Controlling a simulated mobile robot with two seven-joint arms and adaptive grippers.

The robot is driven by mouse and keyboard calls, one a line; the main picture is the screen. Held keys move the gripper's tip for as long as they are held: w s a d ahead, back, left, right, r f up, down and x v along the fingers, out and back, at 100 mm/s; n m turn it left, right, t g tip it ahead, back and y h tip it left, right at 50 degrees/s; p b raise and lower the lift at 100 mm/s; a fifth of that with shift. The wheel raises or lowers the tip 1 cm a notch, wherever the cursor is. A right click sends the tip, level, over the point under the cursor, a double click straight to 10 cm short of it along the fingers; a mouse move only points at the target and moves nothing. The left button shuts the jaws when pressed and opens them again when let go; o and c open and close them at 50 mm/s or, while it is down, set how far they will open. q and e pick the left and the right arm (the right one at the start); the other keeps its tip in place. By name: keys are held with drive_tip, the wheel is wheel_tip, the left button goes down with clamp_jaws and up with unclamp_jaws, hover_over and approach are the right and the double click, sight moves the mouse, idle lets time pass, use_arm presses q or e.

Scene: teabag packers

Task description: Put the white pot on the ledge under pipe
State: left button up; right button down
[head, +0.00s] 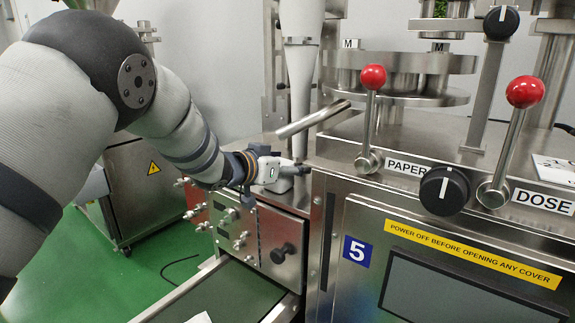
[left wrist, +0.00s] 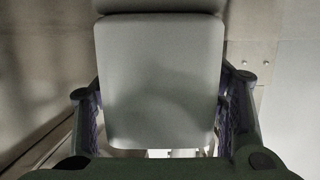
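The white pot (left wrist: 160,80) fills the middle of the left wrist view, with a finger pressed along each side. My left gripper is shut on the pot at the steel ledge (head: 291,199). I cannot tell whether the pot's base touches the ledge. A slanted steel pipe (head: 312,119) is just above and right of the gripper. A pale tapering tube (head: 301,75) comes down behind it. My right gripper is not in view.
A steel machine with red-knobbed levers (head: 373,78) and a dark screen (head: 465,295) stands close on the right. A green conveyor (head: 230,295) runs below the ledge. Knobs (head: 240,240) stick out from the ledge's front panel.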

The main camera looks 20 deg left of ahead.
use_arm(q)
drive_tip(key=shift+s+r, duration=0.1)
drive_tip(key=shift+r, duration=0.15)
drive_tip(key=p+v, duration=0.2)
drive_tip(key=v, duration=0.9)
drive_tip(key=shift+s+a+p, duration=0.15)
drive_tip(key=shift+s+p, duration=0.15)
drive_tip(key=shift+s, duration=0.05)
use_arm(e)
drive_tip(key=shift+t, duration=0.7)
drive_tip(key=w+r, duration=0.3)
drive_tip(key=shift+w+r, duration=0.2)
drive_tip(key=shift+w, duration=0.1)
use_arm(q)
drive_tip(key=shift+r, duration=0.1)
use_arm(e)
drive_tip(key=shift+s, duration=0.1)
